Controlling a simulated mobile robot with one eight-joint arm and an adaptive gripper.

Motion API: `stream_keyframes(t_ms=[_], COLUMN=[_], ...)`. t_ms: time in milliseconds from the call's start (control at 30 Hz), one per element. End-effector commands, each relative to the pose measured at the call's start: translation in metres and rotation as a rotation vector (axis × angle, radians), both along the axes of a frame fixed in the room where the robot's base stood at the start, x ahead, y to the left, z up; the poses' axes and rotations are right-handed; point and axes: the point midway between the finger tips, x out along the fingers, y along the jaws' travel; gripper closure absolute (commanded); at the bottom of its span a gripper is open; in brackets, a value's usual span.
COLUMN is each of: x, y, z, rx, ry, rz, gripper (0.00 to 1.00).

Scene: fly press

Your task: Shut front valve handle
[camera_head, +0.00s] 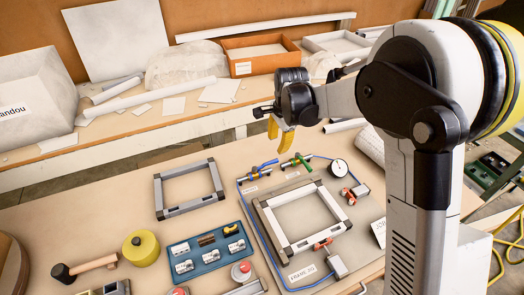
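My gripper (280,138) hangs from the arm over the far part of the workbench, its yellow fingers pointing down. The fingertips look apart, with nothing seen between them. Just below and to the right is a valve with a green handle (287,165). A valve with a blue handle (265,165) lies to its left. I cannot tell which one is the front valve handle. The gripper appears clear of all of them.
A round gauge (338,168) stands by the fixture. An empty frame (160,198), a blue tray (245,254), a mallet (92,267) and a yellow roll (140,248) lie to the left. A back shelf (150,125) holds an orange box (236,65). My arm covers the right side.

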Motion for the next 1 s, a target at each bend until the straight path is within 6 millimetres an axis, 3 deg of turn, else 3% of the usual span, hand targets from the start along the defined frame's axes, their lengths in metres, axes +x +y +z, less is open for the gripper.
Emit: stream_keyframes(t_ms=[333,700,1000], x=[0.015,0.027,0.03], y=[0.012,0.017,0.018], z=[-0.044,-0.113,-0.129], rx=[0.012,0.012,0.012], ry=[0.03,0.029,0.029], rz=[-0.065,-0.063,-0.063], gripper=[0.64,0.64,0.64])
